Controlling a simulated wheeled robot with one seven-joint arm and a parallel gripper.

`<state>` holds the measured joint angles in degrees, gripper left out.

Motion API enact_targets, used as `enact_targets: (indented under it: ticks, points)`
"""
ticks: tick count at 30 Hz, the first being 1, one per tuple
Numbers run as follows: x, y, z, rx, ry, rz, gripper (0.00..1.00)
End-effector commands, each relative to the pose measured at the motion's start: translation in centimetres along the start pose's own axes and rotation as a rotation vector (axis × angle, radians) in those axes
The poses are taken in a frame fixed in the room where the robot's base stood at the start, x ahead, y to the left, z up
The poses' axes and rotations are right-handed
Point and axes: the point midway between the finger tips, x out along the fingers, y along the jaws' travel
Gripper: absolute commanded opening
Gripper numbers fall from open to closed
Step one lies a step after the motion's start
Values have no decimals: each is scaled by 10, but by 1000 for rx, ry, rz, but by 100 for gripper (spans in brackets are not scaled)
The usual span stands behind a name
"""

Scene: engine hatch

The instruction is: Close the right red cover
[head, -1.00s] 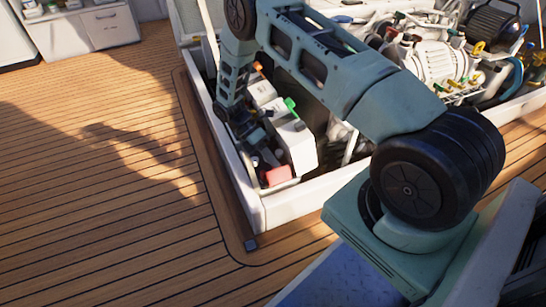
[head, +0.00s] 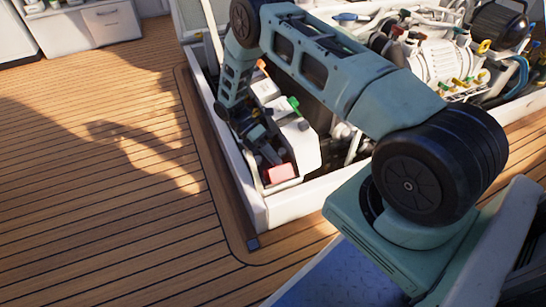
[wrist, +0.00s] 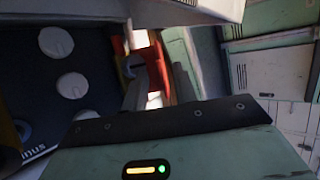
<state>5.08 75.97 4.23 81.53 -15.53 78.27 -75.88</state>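A red cover (head: 281,173) shows in the head view at the near end of a white box inside the hatch. A red part (wrist: 156,68) also shows in the wrist view, just past the fingers; I cannot tell whether they touch it. My gripper (head: 268,155) is low in the hatch, beside the white box and just behind the red cover. In the wrist view the two fingers of my gripper (wrist: 158,92) stand apart with a bright gap between them. Which red cover is the right one is not clear, as my arm hides part of the area.
The white hatch rim (head: 290,205) surrounds the opening close to my gripper. The white box (head: 301,140) carries a green part (head: 293,105). A dark panel with round white caps (wrist: 72,85) is at left in the wrist view. Pumps and hoses fill the right side.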

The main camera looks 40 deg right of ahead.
Motion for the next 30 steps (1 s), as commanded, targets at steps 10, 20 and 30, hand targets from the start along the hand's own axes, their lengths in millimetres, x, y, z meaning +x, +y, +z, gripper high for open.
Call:
enact_targets:
  ticks: [10,20,30]
  points:
    - [-12,-1,1,1,0,1,28]
    - [-80,-1,1,2,0,3,28]
    - [-140,1,0,1,0,2,28]
